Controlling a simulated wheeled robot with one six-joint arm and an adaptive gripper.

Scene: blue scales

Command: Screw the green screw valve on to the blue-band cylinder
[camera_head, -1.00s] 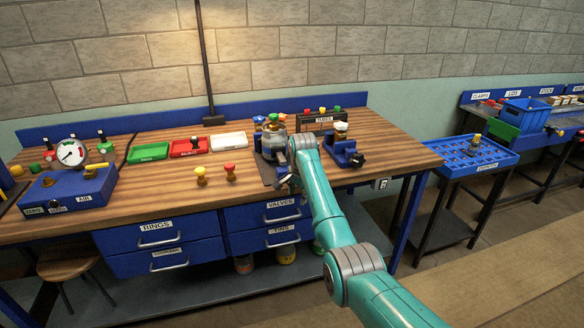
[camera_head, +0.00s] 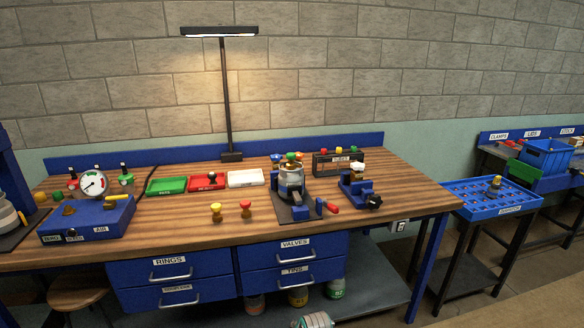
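A glassy grey cylinder (camera_head: 291,181) stands upright in a blue clamp with a red handle (camera_head: 332,208) on a dark plate; its band colour is not clear at this size. A green knob (camera_head: 291,156) shows at the cylinder's top, with blue and red knobs close by. I cannot tell whether the green one is on the cylinder or behind it. Another blue vise (camera_head: 355,190) to the right holds a small pale-topped part (camera_head: 357,169).
A yellow-knobbed valve (camera_head: 216,211) and a red-knobbed valve (camera_head: 246,208) stand on the bench. Green (camera_head: 166,186), red (camera_head: 206,181) and white (camera_head: 245,178) trays lie behind. A blue gauge box (camera_head: 88,219) is left. A blue gridded tray table (camera_head: 486,208) stands right.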

